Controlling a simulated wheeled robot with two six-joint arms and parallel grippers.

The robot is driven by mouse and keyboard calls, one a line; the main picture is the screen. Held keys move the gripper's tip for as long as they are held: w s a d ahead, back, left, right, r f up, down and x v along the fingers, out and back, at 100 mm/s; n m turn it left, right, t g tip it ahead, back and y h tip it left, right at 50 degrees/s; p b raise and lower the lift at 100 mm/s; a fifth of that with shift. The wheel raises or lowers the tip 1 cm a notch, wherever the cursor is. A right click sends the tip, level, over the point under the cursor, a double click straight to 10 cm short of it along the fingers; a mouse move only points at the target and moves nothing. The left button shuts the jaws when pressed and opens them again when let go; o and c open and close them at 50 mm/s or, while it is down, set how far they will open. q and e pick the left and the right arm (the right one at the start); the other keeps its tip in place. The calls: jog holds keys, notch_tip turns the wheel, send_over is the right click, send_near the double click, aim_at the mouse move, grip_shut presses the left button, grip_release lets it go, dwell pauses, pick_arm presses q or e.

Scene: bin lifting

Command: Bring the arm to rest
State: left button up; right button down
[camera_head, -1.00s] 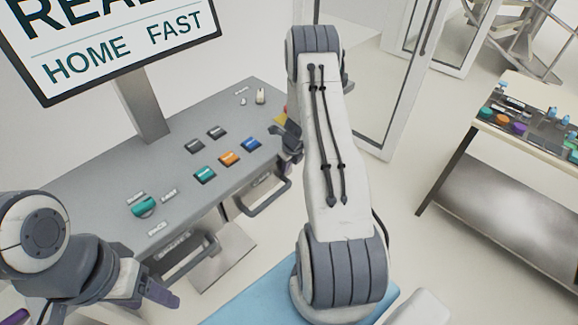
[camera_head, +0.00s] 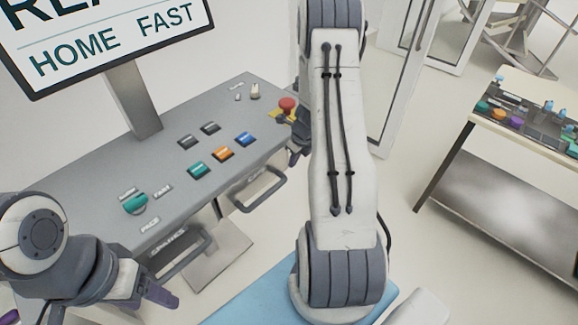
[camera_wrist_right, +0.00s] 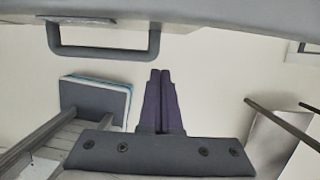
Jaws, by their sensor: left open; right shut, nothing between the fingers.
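My right arm rises through the middle of the head view. Its dark gripper (camera_head: 298,148) shows partly behind the arm, in front of the console's right end and near the red stop button (camera_head: 287,104). In the right wrist view the right gripper's two fingers (camera_wrist_right: 160,76) lie together, shut and empty, over pale floor. My left gripper (camera_head: 160,292) is open and low at the left, in front of the console. The grey console (camera_head: 180,120) carries a green knob (camera_head: 135,204) and several coloured buttons. The screen (camera_head: 110,35) reads "HOME FAST" under a cut-off word.
A handle (camera_head: 260,190) juts from the console's front; a handle also shows in the right wrist view (camera_wrist_right: 105,52). A side table (camera_head: 520,105) with coloured parts stands at the right. A blue mat (camera_head: 245,300) lies below. Open floor lies between console and table.

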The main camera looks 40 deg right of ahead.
jog(key=v, duration=0.5)
jog(key=s+a+r+n+y+b, duration=0.1)
jog(key=a+r+n, duration=0.2)
jog(key=a+n, duration=0.55)
jog(key=s+a+r+n+g+b, duration=0.1)
jog(key=a+r+n, duration=0.4)
jog(key=a, duration=0.6)
jog(key=s+a+r+n+y+b, duration=0.1)
jog(key=a+r+n, duration=0.1)
jog(key=a+n, duration=0.7)
jog(key=s+a+r+n, duration=0.1)
jog(key=s+a+n, duration=0.2)
jog(key=s+n, duration=0.3)
jog(key=s+a+r+n+g+h+b, duration=0.1)
jog(key=s+a+n, duration=0.2)
jog(key=s+n, duration=0.3)
jog(key=s+a+r+n+b, duration=0.1)
jog(key=s+a+n, duration=0.2)
jog(key=s+n, duration=0.3)
jog(key=shift+s+a+n+g, duration=0.3)
jog(key=shift+s+n+g, duration=0.1)
jog(key=shift+n, duration=0.25)
